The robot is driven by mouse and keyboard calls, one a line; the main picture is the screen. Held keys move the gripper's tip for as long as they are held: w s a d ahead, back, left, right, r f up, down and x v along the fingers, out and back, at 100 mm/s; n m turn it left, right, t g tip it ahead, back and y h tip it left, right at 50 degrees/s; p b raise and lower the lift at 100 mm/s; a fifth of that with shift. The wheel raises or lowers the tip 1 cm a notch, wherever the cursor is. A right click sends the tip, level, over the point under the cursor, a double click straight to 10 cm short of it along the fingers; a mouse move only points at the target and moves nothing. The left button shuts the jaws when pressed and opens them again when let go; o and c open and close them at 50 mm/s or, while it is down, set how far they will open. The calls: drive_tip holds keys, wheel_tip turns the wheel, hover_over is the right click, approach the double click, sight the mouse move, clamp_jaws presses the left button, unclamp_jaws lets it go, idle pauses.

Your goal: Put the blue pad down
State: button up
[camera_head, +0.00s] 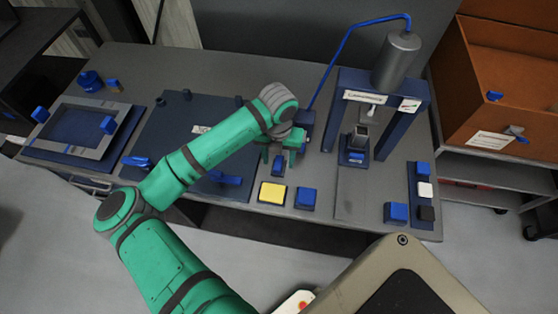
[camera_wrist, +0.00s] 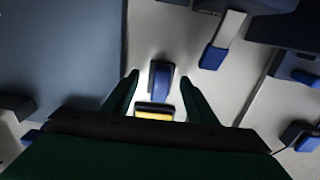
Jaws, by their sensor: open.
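My gripper (camera_head: 283,146) is open above the middle of the bench's front part. In the wrist view its two fingers (camera_wrist: 159,92) stand apart on either side of a small upright-looking blue piece (camera_wrist: 160,80), with gaps showing at both sides. The same piece appears just below my gripper in the head view (camera_head: 279,165). It seems to rest on the bench; I cannot tell whether it is the blue pad. A square blue block (camera_head: 305,198) sits to its lower right, beside a yellow pad (camera_head: 272,193). The yellow pad's edge shows in the wrist view (camera_wrist: 154,111), partly hidden by my gripper.
A blue press frame (camera_head: 385,120) with a grey cylinder (camera_head: 397,58) stands to the right. A dark blue plate (camera_head: 165,130) and a framed panel (camera_head: 62,150) lie left. Blue, white and black blocks line the right edge. An orange cabinet (camera_head: 500,80) stands beyond.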

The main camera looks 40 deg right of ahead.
sight(279, 161)
wheel_tip(279, 161, up, 10)
drive_tip(key=shift+r, duration=0.2)
idle(0.5)
drive_tip(key=shift+s, duration=0.1)
